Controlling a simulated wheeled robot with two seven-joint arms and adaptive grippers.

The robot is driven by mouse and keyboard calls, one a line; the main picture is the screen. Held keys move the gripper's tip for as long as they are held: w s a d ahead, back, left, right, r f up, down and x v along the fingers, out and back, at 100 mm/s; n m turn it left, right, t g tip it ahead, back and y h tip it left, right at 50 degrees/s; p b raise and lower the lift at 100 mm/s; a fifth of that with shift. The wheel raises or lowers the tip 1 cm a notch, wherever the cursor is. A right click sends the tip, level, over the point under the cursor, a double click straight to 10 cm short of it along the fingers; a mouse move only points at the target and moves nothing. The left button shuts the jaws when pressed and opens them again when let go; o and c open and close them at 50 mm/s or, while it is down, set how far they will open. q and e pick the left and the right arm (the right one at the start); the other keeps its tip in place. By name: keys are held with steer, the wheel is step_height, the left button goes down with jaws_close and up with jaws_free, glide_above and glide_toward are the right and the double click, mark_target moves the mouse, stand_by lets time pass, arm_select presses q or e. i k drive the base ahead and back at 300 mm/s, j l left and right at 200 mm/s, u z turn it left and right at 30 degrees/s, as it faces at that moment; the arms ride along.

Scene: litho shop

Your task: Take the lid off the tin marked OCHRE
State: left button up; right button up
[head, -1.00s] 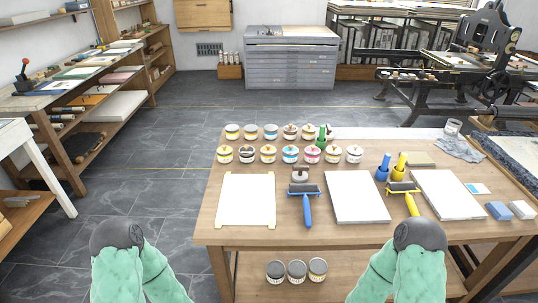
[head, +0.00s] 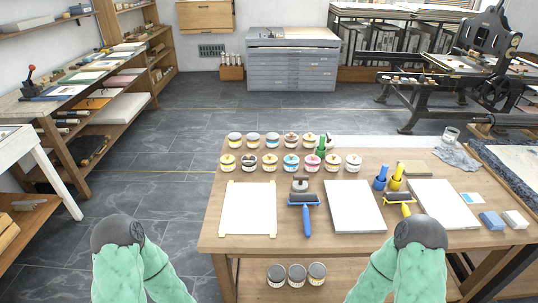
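Several small tins stand in two rows at the back left of the wooden table, among them a yellow-lidded tin (head: 228,162) and a blue-marked tin (head: 291,162). Their labels are too small to read, so I cannot tell which is marked OCHRE. Several tins have knobs or blobs on top. My two arms, in green sleeves, come in at the bottom: the left arm (head: 125,240) is left of the table and the right arm (head: 420,240) is before its front edge. The fingers of both grippers are not visible.
On the wooden table (head: 300,244) lie a white sheet (head: 248,208), a blue roller (head: 305,208), a white slab (head: 355,206), a yellow roller (head: 400,200) and another slab (head: 443,205). A green bottle (head: 321,146) stands beside the tins. Grey-lidded tins (head: 296,274) sit on the lower shelf.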

mark_target(270, 159)
steer(key=u, duration=1.45)
steer(key=i+j+u, duration=0.25)
steer(key=u, duration=0.15)
steer(key=i+j+u, duration=0.15)
steer(key=i+u, duration=0.6)
steer(key=i+z, duration=0.45)
steer(key=i+j+z, duration=0.2)
steer(key=i+z, duration=0.2)
steer(key=i+l+z, duration=0.15)
steer(key=z, duration=0.25)
steer(key=i+z, duration=0.95)
steer(key=z, duration=0.25)
steer(key=i+j+z, duration=0.2)
steer(key=i, duration=1.65)
steer(key=i+z, duration=0.35)
steer(key=i+j+z, duration=0.1)
steer(key=i+z, duration=0.25)
steer(key=i+j+z, duration=0.35)
steer(key=l+z, duration=0.1)
steer(key=z, duration=2.05)
steer(key=i+j, duration=0.05)
steer(key=j, duration=0.05)
